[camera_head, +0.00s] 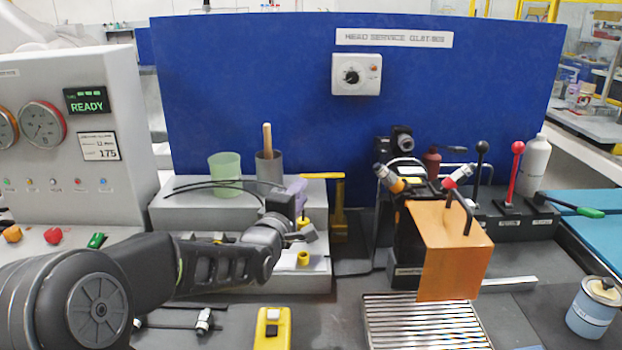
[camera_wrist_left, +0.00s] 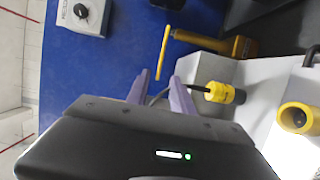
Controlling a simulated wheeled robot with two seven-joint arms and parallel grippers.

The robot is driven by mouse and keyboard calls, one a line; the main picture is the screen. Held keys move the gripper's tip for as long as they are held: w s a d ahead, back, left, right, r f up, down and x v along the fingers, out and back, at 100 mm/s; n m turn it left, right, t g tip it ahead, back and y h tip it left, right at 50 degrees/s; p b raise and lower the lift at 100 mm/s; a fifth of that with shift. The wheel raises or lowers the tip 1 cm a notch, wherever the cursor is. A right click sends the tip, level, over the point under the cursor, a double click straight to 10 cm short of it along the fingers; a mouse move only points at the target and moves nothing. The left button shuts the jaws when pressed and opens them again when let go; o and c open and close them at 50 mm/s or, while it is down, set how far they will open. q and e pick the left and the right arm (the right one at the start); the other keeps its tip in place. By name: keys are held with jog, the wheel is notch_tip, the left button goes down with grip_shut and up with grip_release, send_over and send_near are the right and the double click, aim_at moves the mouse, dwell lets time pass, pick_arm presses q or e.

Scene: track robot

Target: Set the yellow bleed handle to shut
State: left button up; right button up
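The yellow bleed handle (camera_head: 322,176) is a thin bar on top of a yellow upright post (camera_head: 340,215), beside the grey stepped block. In the left wrist view the handle bar (camera_wrist_left: 163,52) lies just beyond my fingertips, with its yellow body (camera_wrist_left: 240,46) to the right. My left gripper (camera_head: 298,188) is left of the post in the head view, its purple fingers partly hidden by the wrist. In the left wrist view the fingers (camera_wrist_left: 160,76) are apart with nothing between them, and no contact with the handle shows. My right gripper is not in view.
The grey block (camera_head: 180,215) carries a green cup (camera_head: 225,172), a dark cup (camera_head: 269,168) and black cables. A yellow-and-black plug (camera_wrist_left: 225,92) and a yellow socket (camera_wrist_left: 297,117) are near my fingers. An orange box (camera_head: 455,255) stands to the right. A blue panel (camera_head: 240,80) rises behind.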

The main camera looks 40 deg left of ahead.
aim_at(311, 178)
pick_arm(q)
jog(key=p+x, duration=0.1)
jog(key=x, duration=0.6)
jog(key=shift+w+a+p, duration=0.1)
jog(key=shift+w+p, duration=0.2)
jog(key=shift+w, duration=0.05)
jog(key=shift+c, duration=0.5)
grip_shut()
dwell(0.6)
